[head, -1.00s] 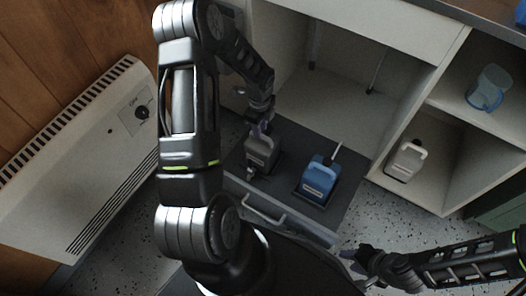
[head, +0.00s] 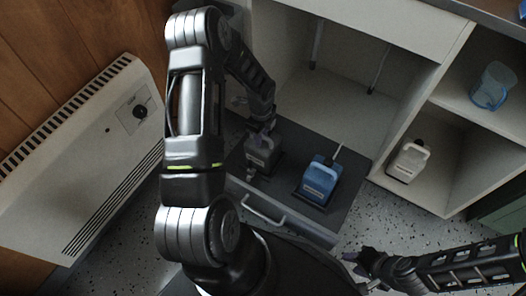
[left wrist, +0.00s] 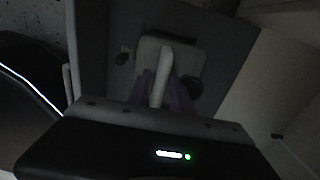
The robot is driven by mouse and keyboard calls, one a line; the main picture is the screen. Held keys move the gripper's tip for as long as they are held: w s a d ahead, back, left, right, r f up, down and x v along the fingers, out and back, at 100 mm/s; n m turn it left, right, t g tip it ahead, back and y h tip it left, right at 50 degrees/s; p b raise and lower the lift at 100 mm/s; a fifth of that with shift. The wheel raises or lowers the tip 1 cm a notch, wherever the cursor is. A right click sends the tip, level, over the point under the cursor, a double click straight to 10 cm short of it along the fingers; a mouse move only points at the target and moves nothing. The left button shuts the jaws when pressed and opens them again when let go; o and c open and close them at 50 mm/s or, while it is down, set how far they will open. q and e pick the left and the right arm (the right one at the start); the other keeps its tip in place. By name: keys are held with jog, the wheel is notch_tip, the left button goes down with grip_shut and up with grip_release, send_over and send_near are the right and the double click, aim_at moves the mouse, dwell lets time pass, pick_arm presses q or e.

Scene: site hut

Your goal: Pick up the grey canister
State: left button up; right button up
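The grey canister (head: 262,154) stands upright in the pulled-out drawer (head: 316,232), left of a blue canister (head: 319,181). My left gripper (head: 265,130) is at its top, pointing down. In the left wrist view the canister's pale handle (left wrist: 161,72) lies between the two purple fingers of my left gripper (left wrist: 163,88). The fingers look apart, one on each side of the handle; contact is not clear in the dark picture. My right gripper (head: 356,267) is over the floor in front of the drawer, open and empty.
A white canister (head: 408,160) stands in a lower cabinet bay at right. A clear blue container (head: 493,87) is on the shelf above it. A white heater (head: 95,150) stands at left. The cabinet wall rises close behind my left gripper.

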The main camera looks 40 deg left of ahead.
dwell(0.3)
pick_arm(q)
grip_shut()
dwell(1.2)
jog(key=shift+w+r, duration=0.1)
